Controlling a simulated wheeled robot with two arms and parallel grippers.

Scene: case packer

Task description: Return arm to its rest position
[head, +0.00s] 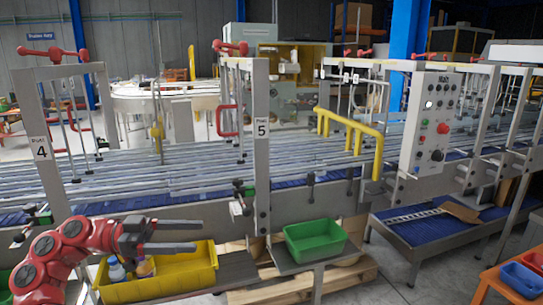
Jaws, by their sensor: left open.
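My left arm is red and comes in from the lower left. Its gripper (184,237) has grey fingers that point right and stand apart, with nothing between them. In the picture it overlaps the upper edge of the yellow bin (190,277). A bottle with a blue part (116,270) and another item with orange (145,266) are in the left part of that bin. My right arm and gripper do not show.
A conveyor line with grey frame posts (261,145) runs across the middle. A green bin (315,240) sits on a low shelf to the right of the yellow bin. A control panel (430,122) with buttons hangs at the right. A red-orange table (500,281) with blue and red bins stands lower right.

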